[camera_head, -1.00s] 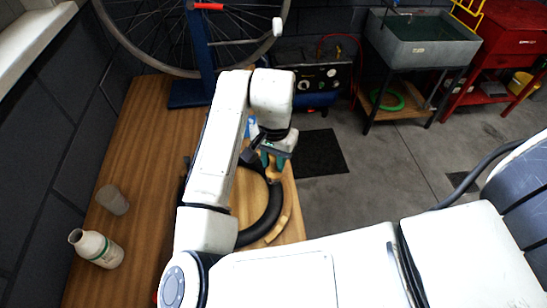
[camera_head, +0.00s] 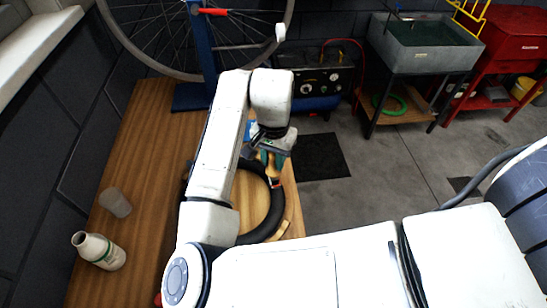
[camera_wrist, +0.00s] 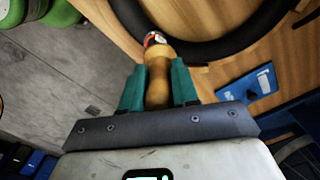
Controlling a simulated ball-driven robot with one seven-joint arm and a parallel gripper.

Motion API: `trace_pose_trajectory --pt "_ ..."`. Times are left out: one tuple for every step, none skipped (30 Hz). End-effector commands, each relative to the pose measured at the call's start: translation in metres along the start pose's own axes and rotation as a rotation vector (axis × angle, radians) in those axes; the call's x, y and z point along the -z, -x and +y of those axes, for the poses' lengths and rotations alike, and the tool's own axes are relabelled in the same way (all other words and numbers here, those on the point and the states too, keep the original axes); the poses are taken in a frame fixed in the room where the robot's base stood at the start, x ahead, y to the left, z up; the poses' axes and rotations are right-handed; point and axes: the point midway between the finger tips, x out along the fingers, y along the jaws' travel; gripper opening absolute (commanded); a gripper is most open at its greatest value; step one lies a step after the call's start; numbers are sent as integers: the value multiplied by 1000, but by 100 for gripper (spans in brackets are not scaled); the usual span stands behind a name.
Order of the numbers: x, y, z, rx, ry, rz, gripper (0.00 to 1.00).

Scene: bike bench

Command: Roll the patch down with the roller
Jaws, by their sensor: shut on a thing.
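My gripper (camera_head: 268,158) is shut on the wooden handle of the roller (camera_wrist: 158,82), which sits between its green fingers in the wrist view. The roller's red and metal head points away from my gripper, close to the black inner tube (camera_wrist: 225,43). I cannot tell whether it touches the tube. In the head view, the roller (camera_head: 275,178) hangs over the right side of the tube (camera_head: 272,215), which lies as a ring on the bench, partly hidden by my arm. I cannot make out the patch.
A blue packet (camera_wrist: 246,87) lies near the tube. A blue stand (camera_head: 200,50) with a wheel is at the back. Open floor lies right of the bench.

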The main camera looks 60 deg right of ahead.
Motion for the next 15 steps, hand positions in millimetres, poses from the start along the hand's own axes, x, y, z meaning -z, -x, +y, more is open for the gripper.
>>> trace_pose_trajectory --pt "0 3 0 0 0 0 0" --pt "0 4 0 0 0 1 0" --pt "0 6 0 0 0 1 0" --pt "0 8 0 0 0 0 0" --pt "0 11 0 0 0 0 0" --pt "0 14 0 0 0 0 0" --pt "0 16 0 0 0 0 0" --pt "0 19 0 0 0 0 0" --pt "0 22 0 0 0 0 0" --pt "0 24 0 0 0 0 0" --pt "0 26 0 0 0 1 0" --pt "0 29 0 0 0 1 0" --pt "0 31 0 0 0 1 0" --pt "0 33 0 0 0 1 0" --pt "0 36 0 0 0 1 0"
